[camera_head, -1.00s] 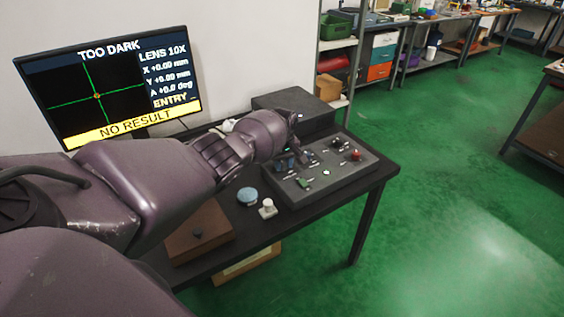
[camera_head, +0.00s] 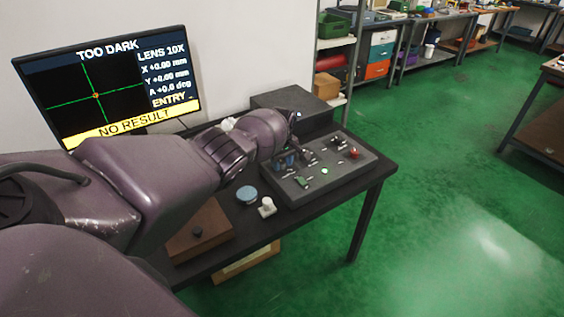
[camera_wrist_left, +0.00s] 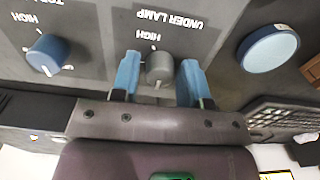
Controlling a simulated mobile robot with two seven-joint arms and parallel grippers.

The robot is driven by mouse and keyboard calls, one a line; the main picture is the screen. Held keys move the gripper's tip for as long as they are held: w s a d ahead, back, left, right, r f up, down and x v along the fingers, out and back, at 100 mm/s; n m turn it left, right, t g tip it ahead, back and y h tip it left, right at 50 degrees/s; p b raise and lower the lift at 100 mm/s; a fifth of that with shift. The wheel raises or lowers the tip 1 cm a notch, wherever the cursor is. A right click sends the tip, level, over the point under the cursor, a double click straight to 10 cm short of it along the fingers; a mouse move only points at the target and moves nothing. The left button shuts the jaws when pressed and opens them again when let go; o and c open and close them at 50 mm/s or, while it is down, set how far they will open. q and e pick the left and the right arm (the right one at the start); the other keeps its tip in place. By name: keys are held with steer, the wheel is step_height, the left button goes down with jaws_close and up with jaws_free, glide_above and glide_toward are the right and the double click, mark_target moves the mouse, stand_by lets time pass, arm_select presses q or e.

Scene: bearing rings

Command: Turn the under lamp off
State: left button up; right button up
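The under lamp knob (camera_wrist_left: 160,68) is a grey dial with a light pointer mark, under the upside-down label "UNDER LAMP" (camera_wrist_left: 168,20) in the left wrist view. My left gripper (camera_wrist_left: 159,78) is open, with one blue finger on each side of the knob and narrow gaps visible. In the head view, my left gripper (camera_head: 285,161) is over the left part of the dark control panel (camera_head: 345,168), where the arm hides some controls. The monitor (camera_head: 105,85) reads "TOO DARK" and "NO RESULT". My right gripper is not in view.
A blue-capped knob (camera_wrist_left: 46,54) sits beside the under lamp knob. A round blue disc (camera_head: 247,195) and a small white piece (camera_head: 267,207) lie on the table left of the panel. A brown box (camera_head: 199,232) is nearer. A red button (camera_head: 355,153) is at the panel's right.

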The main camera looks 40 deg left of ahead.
mark_target(282, 162)
arm_select(q)
steer(key=shift+o, duration=1)
steer(key=shift+r, duration=0.2)
step_height(282, 162, up, 9)
steer(key=p, duration=0.4)
steer(key=shift+r, duration=0.15)
steer(key=shift+r+p, duration=0.3)
steer(key=shift+r, duration=0.25)
